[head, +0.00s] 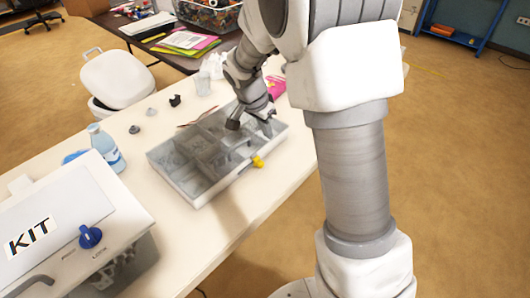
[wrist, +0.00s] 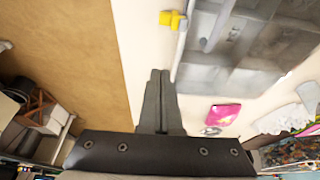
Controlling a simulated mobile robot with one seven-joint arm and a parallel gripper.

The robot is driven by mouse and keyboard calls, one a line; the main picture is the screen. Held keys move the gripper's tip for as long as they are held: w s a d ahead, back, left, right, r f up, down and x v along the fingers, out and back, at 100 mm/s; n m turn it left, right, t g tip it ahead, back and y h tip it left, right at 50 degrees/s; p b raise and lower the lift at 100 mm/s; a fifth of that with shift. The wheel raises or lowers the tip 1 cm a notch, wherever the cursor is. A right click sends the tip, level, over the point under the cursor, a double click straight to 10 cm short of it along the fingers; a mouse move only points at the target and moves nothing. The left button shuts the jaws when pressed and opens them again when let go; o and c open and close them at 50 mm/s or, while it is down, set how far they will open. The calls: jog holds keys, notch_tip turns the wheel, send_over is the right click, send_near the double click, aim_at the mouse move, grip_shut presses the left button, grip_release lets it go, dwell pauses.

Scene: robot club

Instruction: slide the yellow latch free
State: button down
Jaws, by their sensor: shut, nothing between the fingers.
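The yellow latch (head: 257,161) sits on the front right side of a grey compartment box (head: 195,200) on the table. In the wrist view, the yellow latch (wrist: 173,19) shows near the top, on the box's left edge, and the grey box (wrist: 205,78) fills the upper right. My gripper (wrist: 160,72) is shut and empty. Its fingertips point toward the latch, with a gap between them in the picture. They appear above the pale table strip beside the box. In the head view my arm hides part of the box's far right end.
A white KIT case (head: 65,225) with a blue knob (head: 90,237) stands front left.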

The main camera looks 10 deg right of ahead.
aim_at(258, 162)
jog(key=shift+f, duration=0.1)
jog(key=b+x, duration=0.2)
jog(key=x, duration=0.8)
jog(key=shift+d+f, duration=0.1)
jog(key=shift+f, duration=0.1)
jog(key=shift+s+a+r, duration=0.15)
jog(key=shift+s+a, duration=0.25)
jog(key=shift+a, duration=0.2)
jog(key=shift+s+a+r, duration=0.2)
jog(key=shift+s+a, duration=0.25)
jog(key=shift+a, duration=0.2)
jog(key=shift+s+a, duration=0.35)
jog(key=shift+a, duration=0.1)
jog(key=shift+s+a+f+b, duration=0.1)
jog(key=shift+s+a+b, duration=0.45)
jog(key=shift+a+b, duration=0.15)
jog(key=shift+s+a+b, duration=0.55)
jog(key=shift+a, duration=0.3)
